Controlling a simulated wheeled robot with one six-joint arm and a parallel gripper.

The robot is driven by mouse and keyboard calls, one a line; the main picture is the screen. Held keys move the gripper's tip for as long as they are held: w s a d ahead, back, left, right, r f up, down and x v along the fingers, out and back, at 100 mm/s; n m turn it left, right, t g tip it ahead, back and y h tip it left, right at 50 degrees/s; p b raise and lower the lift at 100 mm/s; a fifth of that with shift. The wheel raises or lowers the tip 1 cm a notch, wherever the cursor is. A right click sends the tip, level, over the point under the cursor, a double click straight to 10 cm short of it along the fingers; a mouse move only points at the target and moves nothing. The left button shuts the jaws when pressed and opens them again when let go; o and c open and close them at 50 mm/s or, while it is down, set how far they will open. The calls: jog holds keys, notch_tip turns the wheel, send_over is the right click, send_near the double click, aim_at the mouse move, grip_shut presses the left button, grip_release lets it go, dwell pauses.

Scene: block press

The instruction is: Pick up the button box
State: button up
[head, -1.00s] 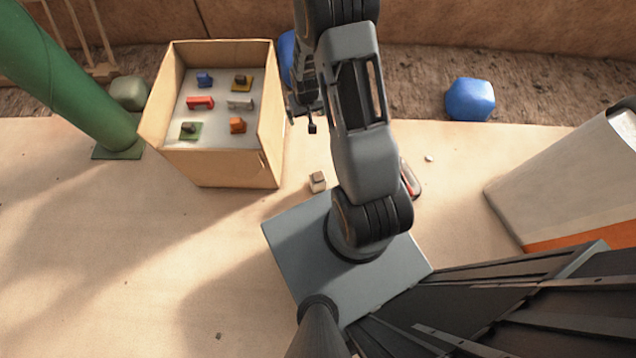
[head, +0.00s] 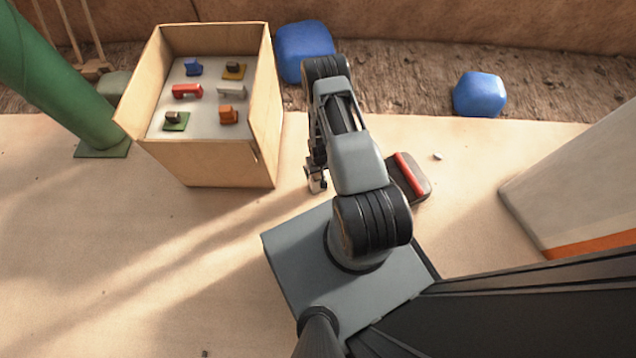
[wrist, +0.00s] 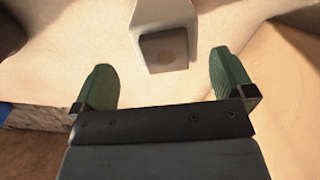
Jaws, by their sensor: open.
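The button box (wrist: 166,48) is a small pale box with a grey-brown face and a round button. In the wrist view it lies just ahead of and between the two green fingertips of my gripper (wrist: 164,78). The fingers are wide apart, with a gap on each side of the box. In the head view my gripper (head: 316,182) is low over the sandy ground, in front of my base, and hides most or all of the button box.
An open cardboard box (head: 215,168) with several small coloured blocks inside stands close left of my gripper. A dark, red-striped object (head: 410,178) lies right of my arm. Blue boulders (head: 305,50) sit behind. A large white block (head: 575,180) stands at right. Front-left ground is clear.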

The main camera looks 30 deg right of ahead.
aim_at(318, 174)
jog(key=f+b, duration=0.2)
jog(key=f, duration=0.1)
jog(key=f+b, duration=0.1)
jog(key=f, duration=0.1)
jog(key=shift+w+a+f, duration=0.15)
jog(key=shift+a, duration=0.15)
jog(key=shift+f+b, duration=0.35)
jog(key=shift+f, duration=0.35)
jog(key=shift+c, duration=0.2)
jog(key=c, duration=1.1)
jog(key=shift+r, duration=0.1)
